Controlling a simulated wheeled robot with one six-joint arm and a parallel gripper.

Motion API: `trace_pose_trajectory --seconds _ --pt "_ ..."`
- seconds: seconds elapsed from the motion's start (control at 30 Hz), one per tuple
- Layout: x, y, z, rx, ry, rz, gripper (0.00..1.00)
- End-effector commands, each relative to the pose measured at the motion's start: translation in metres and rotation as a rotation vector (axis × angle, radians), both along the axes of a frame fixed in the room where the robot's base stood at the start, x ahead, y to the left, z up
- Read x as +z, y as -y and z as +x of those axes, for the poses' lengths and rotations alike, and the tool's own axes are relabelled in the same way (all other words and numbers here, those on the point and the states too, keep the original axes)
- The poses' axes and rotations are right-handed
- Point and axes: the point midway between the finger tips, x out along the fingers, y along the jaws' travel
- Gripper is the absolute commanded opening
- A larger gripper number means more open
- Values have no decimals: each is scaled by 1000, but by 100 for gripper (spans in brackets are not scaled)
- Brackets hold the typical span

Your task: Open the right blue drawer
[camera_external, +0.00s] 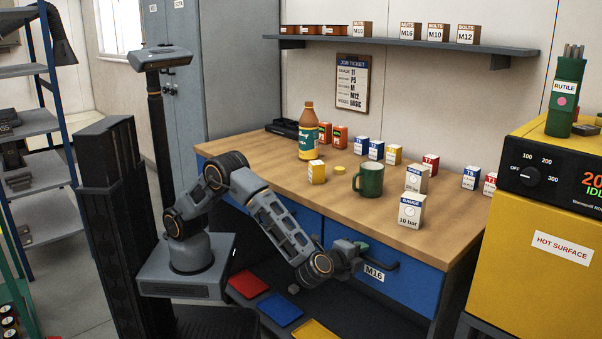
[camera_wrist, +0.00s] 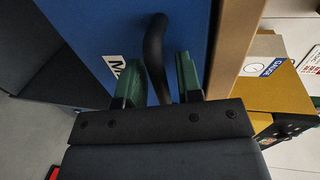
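The right blue drawer (camera_external: 418,287) sits under the wooden bench top, with an M16 label (camera_external: 374,273) on its front. It looks closed, its front about flush with the bench. Its dark curved handle (camera_external: 392,266) is at my gripper (camera_external: 358,252). In the wrist view the handle (camera_wrist: 154,45) runs between the two green fingertips of my gripper (camera_wrist: 160,82). The fingers are apart, with blue drawer front (camera_wrist: 95,30) showing between the handle and the right finger. The fingers' far sides and part of the label are hidden.
The bench top (camera_external: 330,210) bears a green mug (camera_external: 369,180), gauge boxes (camera_external: 411,211), a bottle (camera_external: 308,132) and small boxes. Another blue drawer (camera_external: 300,226) is to the left. Coloured trays (camera_external: 280,308) lie below. A yellow oven (camera_external: 545,265) stands to the right.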

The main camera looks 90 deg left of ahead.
Motion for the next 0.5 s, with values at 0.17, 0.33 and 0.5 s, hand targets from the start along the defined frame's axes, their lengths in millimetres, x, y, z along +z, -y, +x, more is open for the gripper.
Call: trace_pose_trajectory --seconds 0.17,0.33,0.5 --pt "0 0 0 0 0 0 16" --pt "0 0 0 0 0 0 0" --pt "0 0 0 0 0 0 0"
